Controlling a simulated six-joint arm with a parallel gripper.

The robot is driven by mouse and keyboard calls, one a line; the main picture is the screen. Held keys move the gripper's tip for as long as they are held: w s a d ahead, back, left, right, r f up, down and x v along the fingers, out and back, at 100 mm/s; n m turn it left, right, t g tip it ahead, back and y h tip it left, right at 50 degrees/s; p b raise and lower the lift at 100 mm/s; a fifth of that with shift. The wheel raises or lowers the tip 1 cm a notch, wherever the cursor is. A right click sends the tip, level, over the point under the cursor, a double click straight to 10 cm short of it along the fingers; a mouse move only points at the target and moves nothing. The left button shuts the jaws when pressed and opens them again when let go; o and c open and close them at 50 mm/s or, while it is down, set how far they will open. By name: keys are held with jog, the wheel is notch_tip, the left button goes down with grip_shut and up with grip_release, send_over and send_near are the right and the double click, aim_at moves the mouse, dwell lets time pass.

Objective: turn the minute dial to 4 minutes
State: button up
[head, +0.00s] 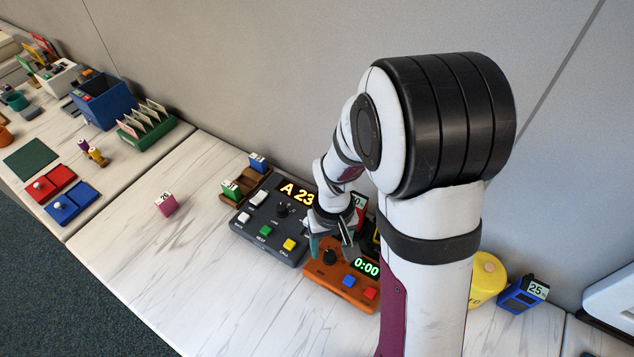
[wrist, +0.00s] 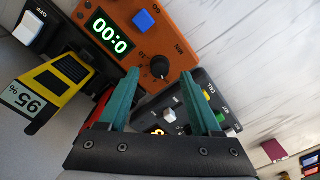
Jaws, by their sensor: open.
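The orange timer box (head: 318,272) stands on the table with a green display (head: 367,267) reading 0:00. Its black round minute dial (head: 329,257) is on the top face, left of the display. In the wrist view the dial (wrist: 160,67) has a light pointer mark and small printed numbers around it. My gripper (head: 331,246) is over the timer, pointing down. Its teal fingers (wrist: 159,73) are open and empty, one on each side of the dial in the wrist view. I cannot tell the exact height of the fingertips above it.
A dark console (head: 262,222) with a lit display, a knob and coloured buttons is close at the timer's left. The timer has a blue button (head: 349,281) and a red button (head: 370,293). A yellow-black device (wrist: 58,85) is behind it. The table in front is clear.

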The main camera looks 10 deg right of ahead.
aim_at(330, 256)
jog(key=shift+f, duration=1.4)
grip_shut()
